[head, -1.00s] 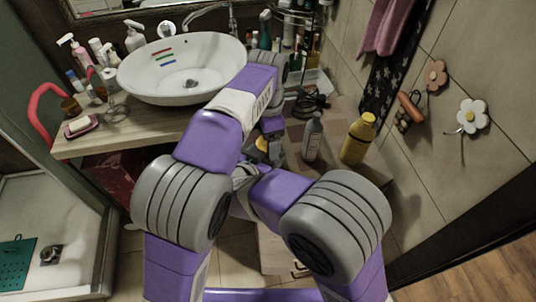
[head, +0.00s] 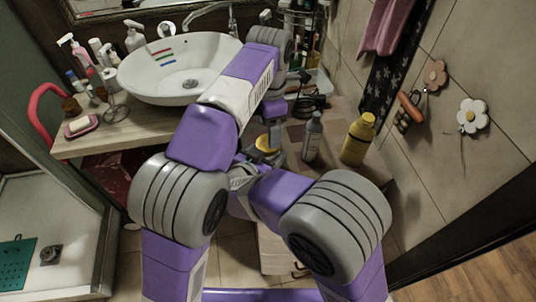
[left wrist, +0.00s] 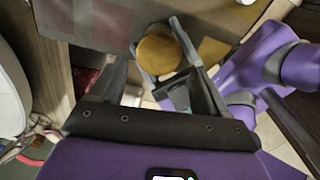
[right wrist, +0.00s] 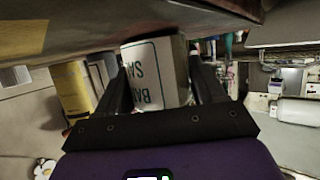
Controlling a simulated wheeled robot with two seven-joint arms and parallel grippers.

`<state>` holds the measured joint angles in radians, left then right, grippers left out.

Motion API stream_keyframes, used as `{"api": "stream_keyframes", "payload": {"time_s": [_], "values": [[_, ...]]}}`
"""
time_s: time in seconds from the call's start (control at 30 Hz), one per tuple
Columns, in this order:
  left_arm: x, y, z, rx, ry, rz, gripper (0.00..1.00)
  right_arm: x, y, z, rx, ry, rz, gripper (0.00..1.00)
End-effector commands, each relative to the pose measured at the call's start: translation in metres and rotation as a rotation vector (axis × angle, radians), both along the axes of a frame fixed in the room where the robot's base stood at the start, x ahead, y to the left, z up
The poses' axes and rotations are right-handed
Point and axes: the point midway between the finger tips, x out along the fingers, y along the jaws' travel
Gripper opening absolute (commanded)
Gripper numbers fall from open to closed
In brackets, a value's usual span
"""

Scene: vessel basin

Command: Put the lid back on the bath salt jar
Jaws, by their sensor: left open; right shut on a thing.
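The bath salt jar (right wrist: 155,72), white with dark lettering that reads upside down, is between the fingers of my right gripper (right wrist: 163,85), which is shut on it. The round yellow-brown lid (left wrist: 158,52) lies between the fingertips of my left gripper (left wrist: 163,50), which is open. The lid also shows in the head view (head: 266,143), just below my left gripper. The jar's body is hidden under the lid in the left wrist view, so I cannot tell how the lid sits on it. My right gripper is mostly hidden in the head view.
A grey bottle (head: 312,138) and a yellow bottle (head: 357,140) stand on the counter right of the lid. The white basin (head: 180,72) is at the back left. A soap dish (head: 82,126) sits on the wooden counter (head: 128,130) at left.

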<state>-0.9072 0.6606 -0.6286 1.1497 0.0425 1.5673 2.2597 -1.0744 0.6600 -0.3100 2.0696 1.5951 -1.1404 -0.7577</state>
Motion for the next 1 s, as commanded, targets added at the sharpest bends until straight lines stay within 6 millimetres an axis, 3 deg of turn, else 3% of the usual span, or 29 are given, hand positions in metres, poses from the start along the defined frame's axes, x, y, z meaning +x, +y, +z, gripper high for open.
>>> {"api": "stream_keyframes", "payload": {"time_s": [0.53,1.0], "values": [[0.001,0.002,0.032,-0.003,-0.005,0.249,0.76,0.000,0.000,0.001,0.000,-0.001,0.000,0.00],[0.000,0.002,0.031,-0.002,-0.006,0.260,0.76,0.000,0.000,0.001,0.000,-0.001,0.000,0.00]]}}
